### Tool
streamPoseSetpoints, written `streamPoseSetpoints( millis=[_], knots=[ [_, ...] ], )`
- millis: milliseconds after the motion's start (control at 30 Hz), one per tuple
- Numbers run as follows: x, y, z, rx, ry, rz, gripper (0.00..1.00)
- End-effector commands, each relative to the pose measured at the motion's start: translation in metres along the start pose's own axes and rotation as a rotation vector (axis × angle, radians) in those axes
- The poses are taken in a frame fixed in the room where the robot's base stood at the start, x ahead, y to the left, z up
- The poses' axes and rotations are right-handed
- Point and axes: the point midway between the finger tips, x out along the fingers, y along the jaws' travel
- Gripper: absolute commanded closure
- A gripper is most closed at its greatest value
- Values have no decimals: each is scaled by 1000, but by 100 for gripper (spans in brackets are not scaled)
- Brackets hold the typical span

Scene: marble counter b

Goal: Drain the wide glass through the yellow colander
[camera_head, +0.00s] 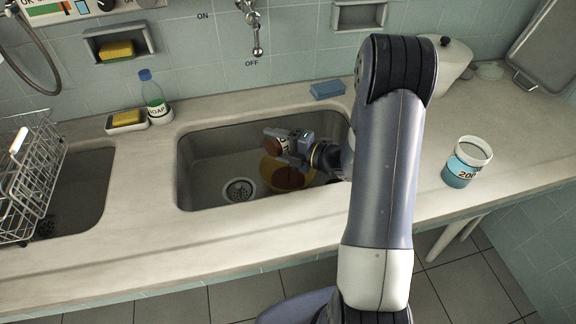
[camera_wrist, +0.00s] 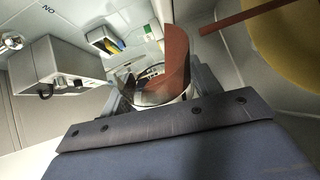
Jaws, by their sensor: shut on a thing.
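My gripper (camera_head: 293,146) is shut on a glass (camera_head: 281,145) with a printed label and holds it tipped on its side above the right-hand sink basin. In the wrist view the glass (camera_wrist: 162,97) sits between the fingers, with reddish-brown contents (camera_wrist: 177,60) along one side. A reddish-brown streak (camera_wrist: 232,20) runs from near the glass toward the yellow colander (camera_wrist: 290,45). In the head view the yellow colander (camera_head: 266,172) is in the basin below the glass, partly hidden by my gripper. Reddish-brown liquid shows in or over it.
The basin's drain (camera_head: 239,190) is left of the colander. A glass of blue liquid (camera_head: 467,163) stands on the right counter. A soap bottle (camera_head: 154,97), a yellow sponge (camera_head: 126,118) and a wire rack (camera_head: 28,175) are left. A blue sponge (camera_head: 327,90) lies behind the basin.

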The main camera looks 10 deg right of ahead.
Motion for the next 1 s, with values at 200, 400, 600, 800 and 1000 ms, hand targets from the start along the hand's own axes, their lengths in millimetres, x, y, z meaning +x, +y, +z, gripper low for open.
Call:
streamPoseSetpoints(
  millis=[200,400,600,800,1000],
  knots=[
    [0,2,0,10,1,5,74],
    [-1,4,1,19,2,8,74],
    [-1,5,1,29,4,11,74],
    [-1,7,1,40,5,15,74],
    [-2,9,2,51,7,19,74]
  ],
)
